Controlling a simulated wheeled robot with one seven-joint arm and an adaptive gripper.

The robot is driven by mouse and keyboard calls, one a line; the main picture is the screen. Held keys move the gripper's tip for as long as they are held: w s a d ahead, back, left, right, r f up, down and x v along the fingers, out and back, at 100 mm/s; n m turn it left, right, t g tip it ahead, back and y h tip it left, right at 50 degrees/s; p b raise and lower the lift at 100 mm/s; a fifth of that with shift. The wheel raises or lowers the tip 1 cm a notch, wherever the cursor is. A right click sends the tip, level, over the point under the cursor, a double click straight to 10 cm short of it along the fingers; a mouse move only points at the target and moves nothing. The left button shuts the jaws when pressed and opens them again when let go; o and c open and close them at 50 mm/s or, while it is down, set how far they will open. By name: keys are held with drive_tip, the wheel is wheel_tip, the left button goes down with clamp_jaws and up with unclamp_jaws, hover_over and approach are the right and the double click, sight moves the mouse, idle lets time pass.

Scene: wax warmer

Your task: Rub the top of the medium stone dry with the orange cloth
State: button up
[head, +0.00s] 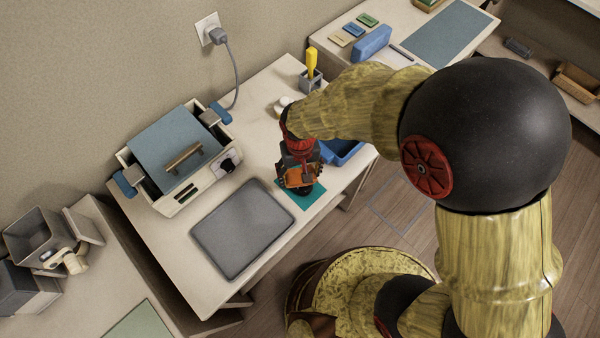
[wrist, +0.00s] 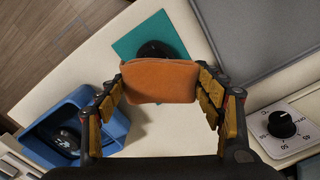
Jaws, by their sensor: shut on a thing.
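My gripper (head: 300,176) is over the teal mat (head: 313,199) near the table's front edge. Its fingers are shut on the folded orange cloth (wrist: 160,82), which spans the gap between them in the wrist view. A dark, rounded stone (wrist: 155,50) lies on the teal mat (wrist: 128,43), just beyond the cloth in the wrist view. The cloth covers part of the stone there, and I cannot tell whether the two touch. In the head view the gripper and cloth (head: 294,182) hide most of the stone.
A blue tray (wrist: 118,124) with dark contents stands beside the mat. A grey slab (head: 243,228) lies left of the mat in the head view. The warmer (head: 165,205), with a blue-grey lid and a dial, stands behind it. A yellow-handled tool (head: 311,62) stands in a grey holder.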

drive_tip(key=shift+s+d+p, duration=0.5)
drive_tip(key=shift+s+d, duration=1.3)
drive_tip(key=shift+d, duration=0.25)
drive_tip(key=shift+f+b, duration=0.65)
drive_tip(key=shift+f, duration=0.25)
idle(0.6)
drive_tip(key=shift+w+a, duration=1.8)
drive_tip(key=shift+a, duration=0.25)
drive_tip(key=shift+a, duration=0.1)
drive_tip(key=shift+w+a+b, duration=0.4)
drive_tip(key=shift+w+a, duration=1.4)
drive_tip(key=shift+a, duration=0.2)
